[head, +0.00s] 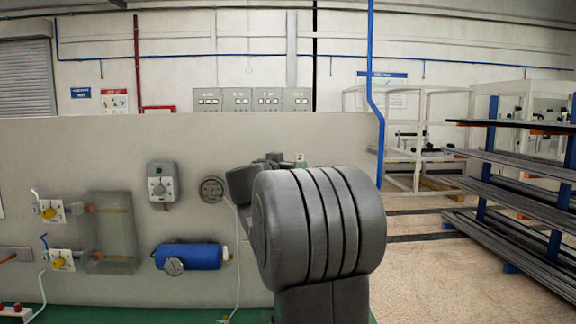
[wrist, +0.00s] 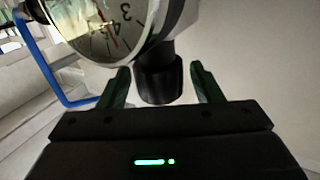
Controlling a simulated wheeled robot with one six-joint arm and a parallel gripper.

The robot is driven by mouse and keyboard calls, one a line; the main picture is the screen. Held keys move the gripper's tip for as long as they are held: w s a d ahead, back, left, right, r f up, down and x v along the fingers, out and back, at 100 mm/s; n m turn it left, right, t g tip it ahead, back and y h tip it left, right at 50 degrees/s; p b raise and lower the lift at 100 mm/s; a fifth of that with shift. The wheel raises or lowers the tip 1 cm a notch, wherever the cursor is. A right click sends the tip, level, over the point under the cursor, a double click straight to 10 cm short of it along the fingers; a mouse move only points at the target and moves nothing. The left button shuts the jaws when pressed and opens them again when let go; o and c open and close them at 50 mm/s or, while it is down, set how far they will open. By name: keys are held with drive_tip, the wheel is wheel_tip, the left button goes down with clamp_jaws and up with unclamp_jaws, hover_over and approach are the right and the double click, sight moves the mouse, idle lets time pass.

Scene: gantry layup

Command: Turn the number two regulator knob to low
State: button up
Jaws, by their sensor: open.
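In the wrist view, a black ribbed knob (wrist: 160,82) hangs below a grey fitting beside a round pressure gauge (wrist: 95,28). The gauge face shows a 3 and a 4 and a red needle. My gripper (wrist: 160,68) is open, with one dark green finger on each side of the knob. A gap shows between the knob and each finger. No number label or low mark is readable. In the head view, my arm covers this regulator and my gripper is not clearly visible.
The grey panel (head: 120,150) carries a blue cylinder (head: 190,256), a grey dial box (head: 162,181), a round gauge (head: 211,189) and two yellow-handled valves. A blue pipe (head: 374,90) rises near the panel's right edge. A loaded rack (head: 520,190) stands right, with open floor before it.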

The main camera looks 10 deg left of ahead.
drive_tip(key=shift+c, duration=0.5)
drive_tip(key=c, duration=0.9)
drive_tip(key=shift+f+y+b, duration=0.15)
drive_tip(key=shift+y+b, duration=0.15)
drive_tip(key=shift+b, duration=0.5)
